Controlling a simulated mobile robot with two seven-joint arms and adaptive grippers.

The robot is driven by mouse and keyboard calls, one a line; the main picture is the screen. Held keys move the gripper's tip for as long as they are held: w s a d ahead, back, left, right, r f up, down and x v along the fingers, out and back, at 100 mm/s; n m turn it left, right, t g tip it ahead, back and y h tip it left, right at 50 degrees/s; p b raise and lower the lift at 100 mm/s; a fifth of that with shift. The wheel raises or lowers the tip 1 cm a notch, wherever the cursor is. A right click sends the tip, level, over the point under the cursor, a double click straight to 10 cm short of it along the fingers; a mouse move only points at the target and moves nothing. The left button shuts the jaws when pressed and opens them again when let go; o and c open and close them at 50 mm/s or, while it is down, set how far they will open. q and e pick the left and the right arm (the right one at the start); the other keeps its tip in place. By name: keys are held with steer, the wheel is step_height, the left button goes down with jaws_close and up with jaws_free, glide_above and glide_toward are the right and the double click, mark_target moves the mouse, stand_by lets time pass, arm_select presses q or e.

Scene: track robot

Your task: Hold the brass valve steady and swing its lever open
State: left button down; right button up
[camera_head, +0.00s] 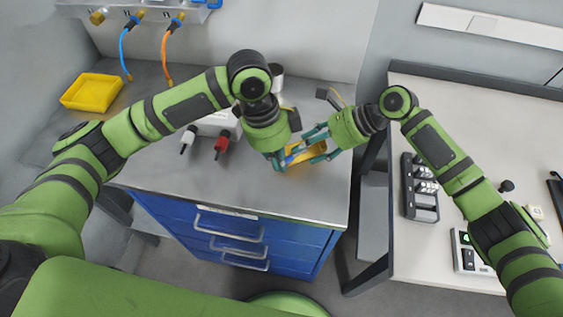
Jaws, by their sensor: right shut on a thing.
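The brass valve (307,155) is on the metal top of the blue cabinet, near its right side. It is partly hidden by my grippers. A small blue piece, perhaps its lever (291,151), shows at the valve's left. My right gripper (310,148) reaches in from the right, with its teal fingers shut on the brass valve. My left gripper (279,161) points down at the valve's left end, close to the blue piece. Its fingers overlap the valve in the picture, and I cannot tell whether they are open or touching it.
A yellow tray (92,92) stands at the left of the cabinet top. A white box (213,125) with white and red connectors is behind my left arm. Blue and orange hoses hang at the back left. A white table (400,255) with devices is at right. The front cabinet top is clear.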

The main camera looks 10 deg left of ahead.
arm_select(q)
step_height(320, 180, up, 9)
steer(key=w, duration=0.1)
steer(key=shift+w+d, duration=0.25)
steer(key=c, duration=1.1)
jaws_free()
steer(key=f+n, duration=0.3)
steer(key=n, duration=0.1)
steer(key=d+f+n, duration=0.1)
steer(key=f+n, duration=0.3)
steer(key=s+f+n, duration=0.1)
steer(key=f+n, duration=0.2)
steer(key=n, duration=0.2)
steer(key=shift+s+d+f+g, duration=0.1)
steer(key=shift+d+f+g, duration=0.15)
steer(key=shift+g, duration=0.15)
